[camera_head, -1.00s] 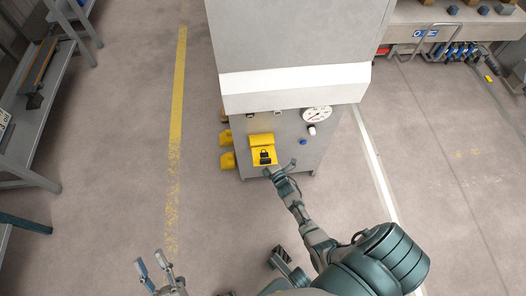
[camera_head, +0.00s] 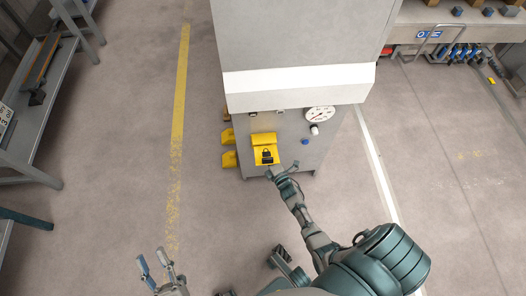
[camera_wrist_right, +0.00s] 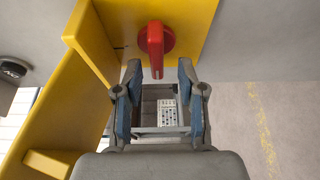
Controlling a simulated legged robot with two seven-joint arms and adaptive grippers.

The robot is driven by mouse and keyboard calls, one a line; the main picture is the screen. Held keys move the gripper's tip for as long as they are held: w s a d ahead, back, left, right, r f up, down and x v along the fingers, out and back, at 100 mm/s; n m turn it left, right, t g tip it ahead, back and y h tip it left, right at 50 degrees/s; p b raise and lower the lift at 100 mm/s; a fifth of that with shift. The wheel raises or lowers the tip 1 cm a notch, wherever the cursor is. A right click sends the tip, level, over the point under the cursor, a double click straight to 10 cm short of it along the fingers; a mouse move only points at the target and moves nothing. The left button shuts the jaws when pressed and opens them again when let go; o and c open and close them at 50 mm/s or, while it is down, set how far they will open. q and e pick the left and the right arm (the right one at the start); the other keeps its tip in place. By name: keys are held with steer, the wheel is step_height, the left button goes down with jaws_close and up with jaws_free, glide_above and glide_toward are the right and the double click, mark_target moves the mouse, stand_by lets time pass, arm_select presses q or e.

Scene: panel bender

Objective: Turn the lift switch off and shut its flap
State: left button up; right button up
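The yellow switch box (camera_head: 263,142) is on the front of the grey machine, with a dark padlock symbol on its flap (camera_head: 267,157). In the right wrist view, a red rotary switch (camera_wrist_right: 156,40) sits on a yellow plate (camera_wrist_right: 200,20), its handle pointing down. The yellow flap (camera_wrist_right: 50,110) stands swung out at the left. My right gripper (camera_wrist_right: 158,72) is open with its blue-padded fingers just below the red handle, apparently with nothing between them. It also shows in the head view (camera_head: 280,172) at the box. My left gripper (camera_head: 161,262) is open and empty over the floor.
The grey machine (camera_head: 290,40) has a white gauge (camera_head: 320,113) and a blue button (camera_head: 305,141) right of the box. Yellow brackets (camera_head: 229,148) stick out at its left. A workbench (camera_head: 40,110) stands at the far left. The floor between is clear.

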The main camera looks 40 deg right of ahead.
steer(key=s+a, duration=0.2)
steer(key=s, duration=0.8)
steer(key=shift+s, duration=0.4)
